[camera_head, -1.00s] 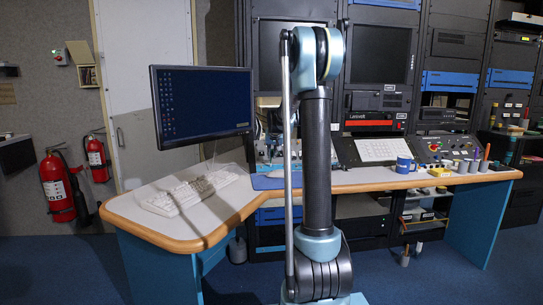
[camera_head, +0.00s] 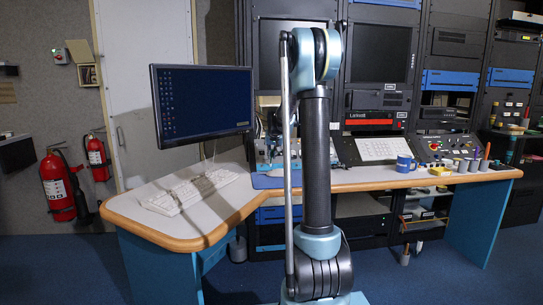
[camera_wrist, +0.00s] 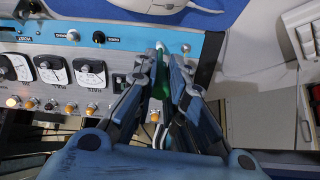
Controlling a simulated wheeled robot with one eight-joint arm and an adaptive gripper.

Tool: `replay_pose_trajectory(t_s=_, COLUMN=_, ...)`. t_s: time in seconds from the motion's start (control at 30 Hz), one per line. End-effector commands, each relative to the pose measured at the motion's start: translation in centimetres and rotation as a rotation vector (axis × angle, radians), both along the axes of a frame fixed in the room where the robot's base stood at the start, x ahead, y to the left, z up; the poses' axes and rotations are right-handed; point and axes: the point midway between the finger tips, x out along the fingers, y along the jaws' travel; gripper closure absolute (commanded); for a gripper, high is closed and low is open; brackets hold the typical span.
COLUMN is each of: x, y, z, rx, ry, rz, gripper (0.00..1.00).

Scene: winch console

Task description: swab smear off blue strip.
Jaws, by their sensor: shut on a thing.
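In the wrist view, a light blue strip (camera_wrist: 110,38) runs along the upper part of a metal panel, with dark knobs and labels on it. My gripper (camera_wrist: 161,62) is shut on a slim green swab (camera_wrist: 160,86). The swab's pale tip (camera_wrist: 159,46) points up the picture and lies over the right part of the blue strip. I cannot tell whether the tip touches the strip. No smear can be made out; the fingers and swab cover part of the strip.
Gauges (camera_wrist: 48,68) and several orange-lit knobs sit below the strip. A white mouse (camera_wrist: 160,6) on a blue mat (camera_wrist: 222,14) lies just beyond. A keyboard (camera_wrist: 302,32) is at right.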

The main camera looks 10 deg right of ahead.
Motion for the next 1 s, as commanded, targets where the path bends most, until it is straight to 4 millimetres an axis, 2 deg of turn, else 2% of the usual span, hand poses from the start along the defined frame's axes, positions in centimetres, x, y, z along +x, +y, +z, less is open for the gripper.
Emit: replay_pose_trajectory(t_s=1.0, x=0.0, y=-1.3, z=-0.1, rx=0.001, ry=0.000, rz=-0.001, gripper=1.00)
